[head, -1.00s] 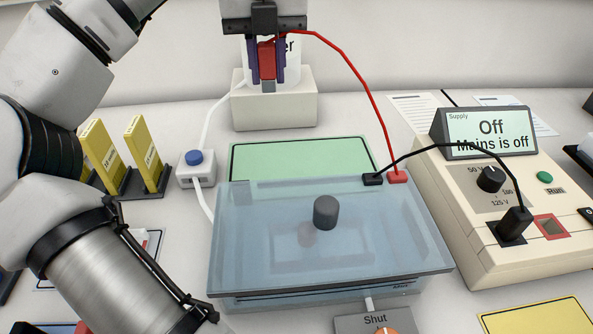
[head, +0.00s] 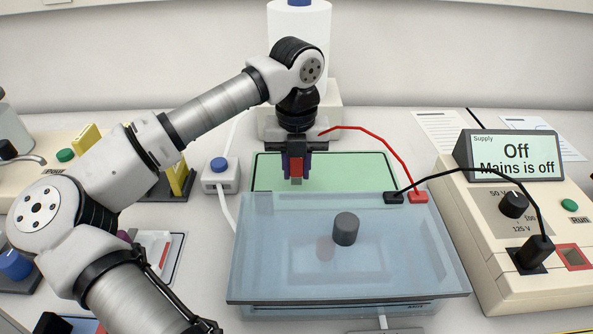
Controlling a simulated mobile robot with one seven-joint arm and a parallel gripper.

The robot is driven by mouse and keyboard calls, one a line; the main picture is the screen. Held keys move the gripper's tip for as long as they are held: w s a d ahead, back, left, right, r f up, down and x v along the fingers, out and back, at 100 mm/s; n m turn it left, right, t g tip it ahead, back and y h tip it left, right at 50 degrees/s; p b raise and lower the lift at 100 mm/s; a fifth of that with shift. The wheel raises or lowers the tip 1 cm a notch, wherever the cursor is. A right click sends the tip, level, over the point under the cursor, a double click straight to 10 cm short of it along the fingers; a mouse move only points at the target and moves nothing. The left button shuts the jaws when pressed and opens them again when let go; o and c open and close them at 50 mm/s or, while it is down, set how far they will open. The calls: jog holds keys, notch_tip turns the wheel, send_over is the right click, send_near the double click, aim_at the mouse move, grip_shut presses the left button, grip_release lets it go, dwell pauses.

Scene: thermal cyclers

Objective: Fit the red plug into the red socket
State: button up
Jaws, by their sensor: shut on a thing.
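My gripper (head: 296,168) is shut on the red plug (head: 297,164) and holds it upright above the green mat, behind the clear blue box. A red lead (head: 378,138) runs from the plug to a red connector (head: 418,196) at the box's back right corner. The red socket (head: 574,257) is a red-framed square on the power supply (head: 520,283) at the right, well apart from the plug. Beside it a black plug (head: 535,250) sits in its own socket, with a black lead running to the box. The supply's screen (head: 516,155) reads "Off, Mains is off".
The lidded blue box (head: 290,265) with a grey knob (head: 346,229) stands between my gripper and the supply's front. The black lead (head: 460,177) arches over to the supply. A blue-buttoned white box (head: 221,178) and yellow racks stand left. The green mat (head: 375,170) is bare.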

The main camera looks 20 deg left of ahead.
jog(key=shift+f, duration=0.95)
jog(key=shift+f, duration=0.1)
jog(key=shift+f, duration=0.15)
jog(key=o, duration=1)
